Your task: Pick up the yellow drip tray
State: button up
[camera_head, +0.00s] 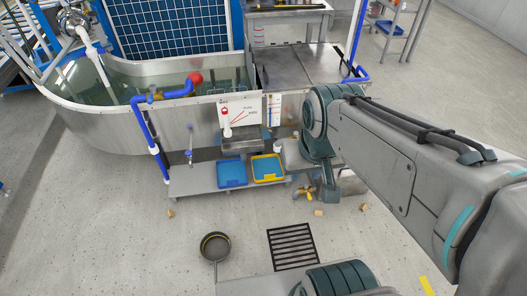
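The yellow drip tray (283,178) has a yellow rim and a blue inner face. It sits on the low grey shelf (205,186) at the front of the metal tank, below a small metal basin. A blue tray (232,173) lies just to its left on the same shelf. My arm comes in from the right and its forward joints hang to the right of the yellow tray, apart from it in the picture. I cannot make out my gripper's fingers.
The metal tank (110,134) with blue pipes stands behind the shelf. A round dark pan (215,246) and a floor grate (292,246) are in front. Small wooden blocks (318,213) lie near the shelf. The floor at left is clear.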

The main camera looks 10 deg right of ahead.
aim_at(266, 169)
jog(key=z, duration=0.3)
jog(key=i, duration=1.4)
jog(key=u, duration=0.3)
